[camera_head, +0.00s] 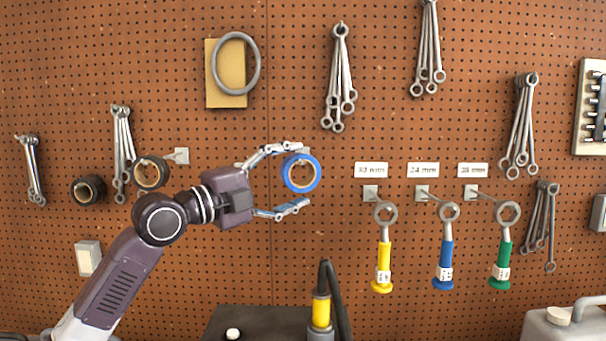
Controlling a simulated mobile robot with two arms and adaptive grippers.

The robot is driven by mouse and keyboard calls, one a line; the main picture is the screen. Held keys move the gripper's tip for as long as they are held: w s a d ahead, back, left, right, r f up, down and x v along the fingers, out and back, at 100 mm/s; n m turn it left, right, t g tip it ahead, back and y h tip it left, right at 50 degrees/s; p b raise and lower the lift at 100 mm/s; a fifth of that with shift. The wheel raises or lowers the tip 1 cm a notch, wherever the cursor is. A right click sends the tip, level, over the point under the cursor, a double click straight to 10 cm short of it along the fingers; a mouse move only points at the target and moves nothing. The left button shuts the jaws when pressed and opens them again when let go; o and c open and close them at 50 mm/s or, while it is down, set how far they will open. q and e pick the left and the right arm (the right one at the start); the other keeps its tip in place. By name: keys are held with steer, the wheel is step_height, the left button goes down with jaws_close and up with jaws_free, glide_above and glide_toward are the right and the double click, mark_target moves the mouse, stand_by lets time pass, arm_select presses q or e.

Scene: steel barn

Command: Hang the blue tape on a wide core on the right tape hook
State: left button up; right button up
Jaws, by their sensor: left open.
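The blue tape (315,182), a blue ring around a wide pale core, is upright in front of the pegboard. My left gripper (300,178) is open, with its upper finger close above the tape and its lower finger below it, clear of the tape. A small grey piece of what looks like the right tape hook's plate shows just above the tape; the rest is hidden by the finger and tape. The tape seems to hang there, but the contact with the hook cannot be made out. My right gripper is not in view.
Yellow, blue and green-handled ring wrenches (384,250) hang at right. A yellow-banded tool (321,312) stands below.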

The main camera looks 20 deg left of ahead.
arm_select(q)
steer(key=v, duration=0.9)
steer(key=shift+s+a, duration=0.2)
steer(key=shift+s, duration=0.05)
